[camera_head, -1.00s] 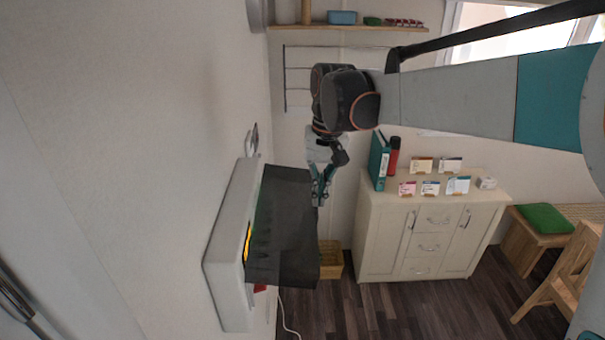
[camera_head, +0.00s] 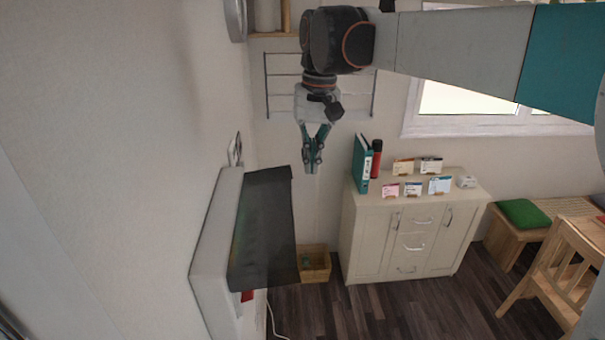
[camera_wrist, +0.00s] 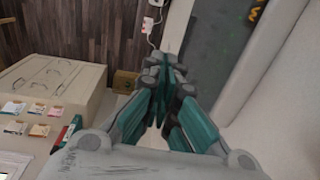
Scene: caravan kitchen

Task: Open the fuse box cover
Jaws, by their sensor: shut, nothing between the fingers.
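The fuse box (camera_head: 213,262) is a white housing on the wall at the left in the head view. Its dark, see-through cover (camera_head: 264,228) stands out from the housing toward the right, swung away at an angle. In the wrist view the dark cover (camera_wrist: 208,42) is at the upper right, beside the white housing (camera_wrist: 268,58). My gripper (camera_head: 312,170) is shut and empty, pointing down. In the head view it appears above and right of the cover, with a gap between them. The wrist view also shows its closed fingers (camera_wrist: 163,62).
A cream cabinet (camera_head: 412,240) with a teal binder (camera_head: 361,162), a red bottle (camera_head: 376,158) and several cards stands to the right. A wooden crate (camera_head: 315,264) and a white cable (camera_head: 272,320) are low near the fuse box. A wire rack (camera_head: 283,85) hangs behind my arm.

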